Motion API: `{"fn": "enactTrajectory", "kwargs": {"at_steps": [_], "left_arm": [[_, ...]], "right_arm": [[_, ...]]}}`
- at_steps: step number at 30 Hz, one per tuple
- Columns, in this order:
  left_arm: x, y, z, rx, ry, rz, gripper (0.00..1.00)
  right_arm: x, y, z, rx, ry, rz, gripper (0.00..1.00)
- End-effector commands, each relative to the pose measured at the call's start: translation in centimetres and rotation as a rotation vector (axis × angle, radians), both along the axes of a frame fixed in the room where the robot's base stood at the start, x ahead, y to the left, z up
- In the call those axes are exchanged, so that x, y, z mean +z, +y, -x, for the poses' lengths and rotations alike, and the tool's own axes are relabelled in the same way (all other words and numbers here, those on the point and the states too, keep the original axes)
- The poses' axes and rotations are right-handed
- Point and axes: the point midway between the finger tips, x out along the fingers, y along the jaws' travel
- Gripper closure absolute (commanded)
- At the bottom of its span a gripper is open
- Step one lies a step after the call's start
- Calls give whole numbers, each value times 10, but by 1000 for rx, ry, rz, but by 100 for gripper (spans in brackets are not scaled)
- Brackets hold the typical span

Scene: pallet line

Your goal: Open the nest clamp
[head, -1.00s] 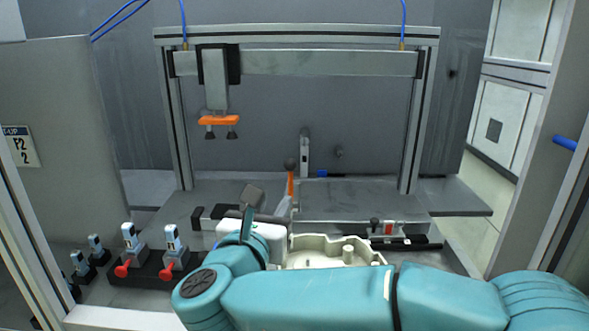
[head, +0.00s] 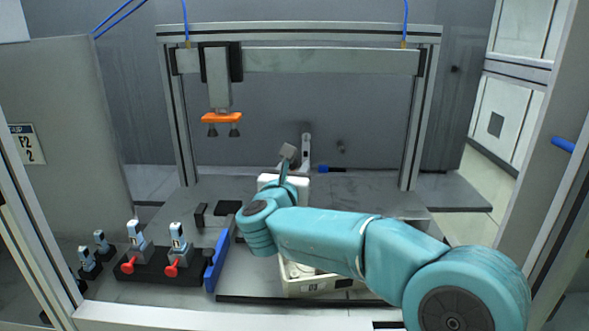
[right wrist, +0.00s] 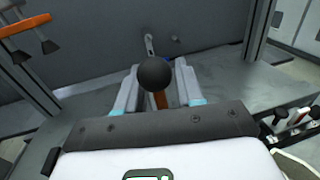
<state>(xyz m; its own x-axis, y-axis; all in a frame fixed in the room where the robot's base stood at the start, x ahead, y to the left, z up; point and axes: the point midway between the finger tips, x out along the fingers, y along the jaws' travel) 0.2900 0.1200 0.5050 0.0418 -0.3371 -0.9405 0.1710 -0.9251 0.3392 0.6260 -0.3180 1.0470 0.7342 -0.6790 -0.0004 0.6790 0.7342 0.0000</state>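The nest clamp shows in the right wrist view as a black ball knob (right wrist: 155,74) on an orange lever (right wrist: 160,101). My right gripper (right wrist: 157,82) is open, its two pale fingers apart, one on each side of the knob and lever. I cannot tell whether either finger touches them. A cream moulded part (head: 300,277) lies in the nest below my arm, mostly covered. My left gripper is not in view.
Toggle clamps with red tips (head: 128,265) stand at front left, beside a blue bar (head: 216,262). A grey upright bracket (head: 306,150) stands behind my gripper. An orange suction head (head: 222,118) hangs from the gantry frame (head: 300,62).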

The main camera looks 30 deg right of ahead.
Motion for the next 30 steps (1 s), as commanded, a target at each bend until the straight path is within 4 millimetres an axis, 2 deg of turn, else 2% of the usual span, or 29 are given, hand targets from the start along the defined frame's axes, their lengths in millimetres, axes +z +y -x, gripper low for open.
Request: {"fn": "enactTrajectory", "kwargs": {"at_steps": [2,3,6,14,20,26,30], "left_arm": [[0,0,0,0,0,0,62],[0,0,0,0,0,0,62],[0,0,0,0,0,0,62],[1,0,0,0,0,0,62],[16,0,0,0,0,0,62],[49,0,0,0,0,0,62],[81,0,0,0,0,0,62]], "right_arm": [[0,0,0,0,0,0,63],[0,0,0,0,0,0,70],[0,0,0,0,0,0,100],[3,0,0,0,-1,0,100],[7,-2,-4,0,38,-25,100],[11,-8,-13,-2,141,-89,100],[9,-13,-20,0,235,-145,100]]}}
